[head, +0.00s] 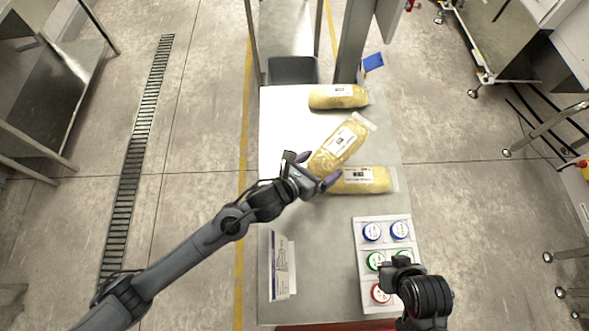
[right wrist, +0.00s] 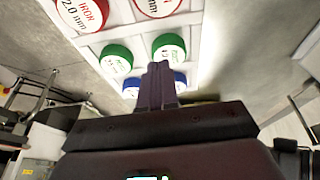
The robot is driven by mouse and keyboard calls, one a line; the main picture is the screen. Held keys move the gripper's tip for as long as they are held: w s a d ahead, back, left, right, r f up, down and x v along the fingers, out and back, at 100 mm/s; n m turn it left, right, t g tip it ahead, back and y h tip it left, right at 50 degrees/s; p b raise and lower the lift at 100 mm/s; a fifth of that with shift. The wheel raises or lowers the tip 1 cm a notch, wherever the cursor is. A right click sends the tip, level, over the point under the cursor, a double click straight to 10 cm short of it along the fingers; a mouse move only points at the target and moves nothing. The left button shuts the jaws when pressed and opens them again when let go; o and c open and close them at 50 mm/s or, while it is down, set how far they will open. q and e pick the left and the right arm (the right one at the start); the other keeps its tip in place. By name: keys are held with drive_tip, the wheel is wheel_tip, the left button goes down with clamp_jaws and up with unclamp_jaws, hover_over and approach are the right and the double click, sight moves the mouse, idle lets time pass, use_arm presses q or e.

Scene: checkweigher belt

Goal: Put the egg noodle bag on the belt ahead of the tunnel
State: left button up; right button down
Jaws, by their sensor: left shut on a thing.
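My left gripper (head: 318,169) is shut on a clear bag of yellow noodles (head: 340,146) with a white label, one finger on each side of its lower end. The bag lies at a slant in the picture. Two similar yellow bags are near it: one (head: 338,96) at the far end of the worktable and one (head: 365,180) just below the held bag, partly behind it and the gripper. Label words are too small to read. My right gripper (head: 398,266) is over the tray of capped pucks; in the right wrist view its fingers (right wrist: 158,85) are together and empty. I cannot make out the tunnel.
A white tray (head: 408,218) holds blue, green and red pucks at the table's right front. A printed sheet (head: 281,265) lies at left front. A dark grey bin (head: 292,70) stands beyond the far edge, near a grey post (head: 355,40). The table's pale left part (head: 283,130) is clear.

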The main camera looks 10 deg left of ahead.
use_arm(q)
drive_tip(key=w+a+f, duration=0.1)
drive_tip(key=a+f, duration=0.1)
drive_tip(key=a, duration=0.1)
drive_tip(key=w+a+f, duration=0.1)
drive_tip(key=a+f, duration=0.1)
drive_tip(key=a, duration=0.1)
drive_tip(key=w+a+f, duration=0.1)
drive_tip(key=a, duration=0.2)
drive_tip(key=shift+a+f, duration=0.4)
use_arm(e)
drive_tip(key=shift+r, duration=0.3)
use_arm(q)
drive_tip(key=shift+a+f, duration=0.1)
drive_tip(key=shift+f, duration=1.95)
use_arm(e)
drive_tip(key=shift+f, duration=0.1)
use_arm(q)
drive_tip(key=shift+f, duration=0.1)
drive_tip(key=shift+f, duration=0.15)
use_arm(e)
drive_tip(key=shift+f, duration=0.2)
use_arm(q)
drive_tip(key=o, duration=1.1)
drive_tip(key=shift+s, duration=0.1)
use_arm(e)
drive_tip(key=shift+r, duration=0.15)
